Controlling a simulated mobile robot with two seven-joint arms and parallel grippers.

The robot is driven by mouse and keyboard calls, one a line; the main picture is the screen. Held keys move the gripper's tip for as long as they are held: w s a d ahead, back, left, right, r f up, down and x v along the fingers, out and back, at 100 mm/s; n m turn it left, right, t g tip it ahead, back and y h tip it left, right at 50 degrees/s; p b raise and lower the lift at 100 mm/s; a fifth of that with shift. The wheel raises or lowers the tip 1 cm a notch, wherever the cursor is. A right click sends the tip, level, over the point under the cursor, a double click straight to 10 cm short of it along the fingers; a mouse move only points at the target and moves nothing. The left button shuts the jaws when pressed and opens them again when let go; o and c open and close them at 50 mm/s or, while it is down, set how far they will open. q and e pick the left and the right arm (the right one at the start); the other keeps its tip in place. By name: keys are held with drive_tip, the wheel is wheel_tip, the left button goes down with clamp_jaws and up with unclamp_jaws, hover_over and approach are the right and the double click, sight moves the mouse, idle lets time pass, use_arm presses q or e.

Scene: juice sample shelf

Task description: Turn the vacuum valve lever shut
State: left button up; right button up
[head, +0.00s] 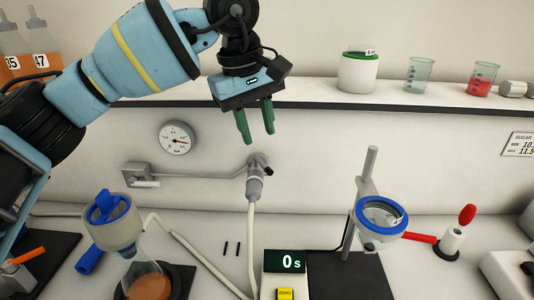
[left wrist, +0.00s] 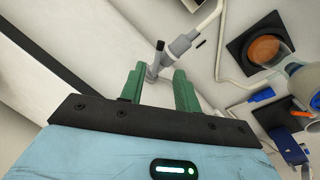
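The vacuum valve (head: 255,185) is a grey fitting on the back wall, with a pale hose running down from it. Its short dark lever (head: 263,163) is at its top. In the left wrist view the valve body (left wrist: 181,44) and the lever (left wrist: 157,54) lie just past my fingertips, with the lever lined up with the gap. My left gripper (head: 257,140) has green fingers pointing down, apart and empty, above the valve in the head view. The fingers also show in the left wrist view (left wrist: 158,78). Whether they touch the lever cannot be told. My right gripper is not in view.
A round gauge (head: 177,138) is on the wall left of the valve. A shelf (head: 310,98) above holds a jar and beakers. Below stand a flask (head: 147,283) with a blue-topped cap, a timer (head: 285,265) and a ring stand (head: 368,165).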

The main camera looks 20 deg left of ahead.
sight(267, 167)
use_arm(q)
drive_tip(key=shift+w+d+f, duration=0.15)
drive_tip(key=shift+w+f, duration=0.05)
drive_tip(key=shift+f, duration=1.1)
drive_tip(key=shift+w+d+f, duration=0.2)
drive_tip(key=shift+f, duration=1.05)
drive_tip(key=shift+w+d+f, duration=0.15)
drive_tip(key=shift+w+f, duration=0.05)
drive_tip(key=shift+f, duration=1.1)
clamp_jaws()
